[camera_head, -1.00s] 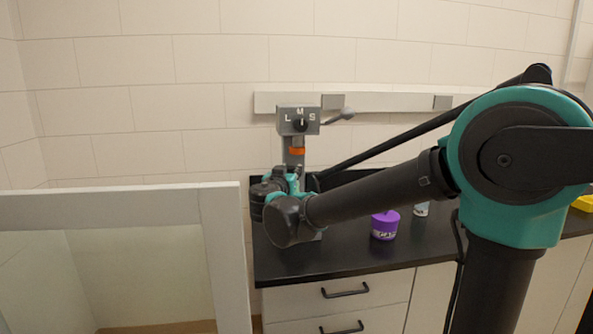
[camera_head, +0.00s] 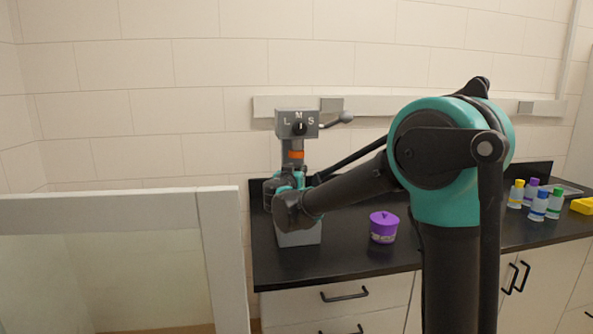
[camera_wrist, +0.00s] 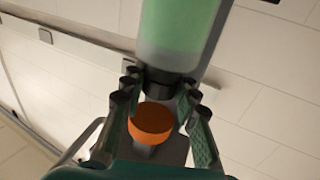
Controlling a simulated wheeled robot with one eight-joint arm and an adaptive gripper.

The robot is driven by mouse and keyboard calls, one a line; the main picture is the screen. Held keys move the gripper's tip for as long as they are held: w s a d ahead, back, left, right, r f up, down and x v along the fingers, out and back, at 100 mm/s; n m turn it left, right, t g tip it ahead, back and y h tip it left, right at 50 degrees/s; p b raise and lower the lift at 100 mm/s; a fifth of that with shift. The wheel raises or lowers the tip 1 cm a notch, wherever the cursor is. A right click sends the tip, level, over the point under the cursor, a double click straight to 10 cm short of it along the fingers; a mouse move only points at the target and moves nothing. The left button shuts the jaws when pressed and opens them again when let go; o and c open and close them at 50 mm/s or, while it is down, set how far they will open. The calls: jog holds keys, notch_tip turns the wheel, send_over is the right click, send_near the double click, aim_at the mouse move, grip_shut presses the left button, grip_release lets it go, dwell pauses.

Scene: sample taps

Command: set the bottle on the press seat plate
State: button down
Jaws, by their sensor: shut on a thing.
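The bottle (camera_wrist: 182,28) shows in the wrist view as a clear body with green contents and a dark neck or cap. My gripper (camera_wrist: 160,82) is shut on it at the dark end. The press's orange part (camera_wrist: 150,121) appears between the fingers; I cannot tell whether the bottle touches it. In the head view, the press has a grey head with an L-M-S dial (camera_head: 298,123), an orange ring (camera_head: 296,155) and a grey base (camera_head: 299,238). My gripper (camera_head: 284,183) is at the press, below the ring. My arm hides the bottle and the seat plate there.
A purple jar (camera_head: 383,228) stands on the black counter (camera_head: 345,258) right of the press. Several small capped bottles (camera_head: 538,206) and a yellow item (camera_head: 582,205) are at the far right. A white-framed panel (camera_head: 120,205) stands at the left front.

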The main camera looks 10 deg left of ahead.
jog(key=c, duration=1.2)
grip_release()
jog(key=shift+f, duration=0.1)
jog(key=shift+o, duration=0.2)
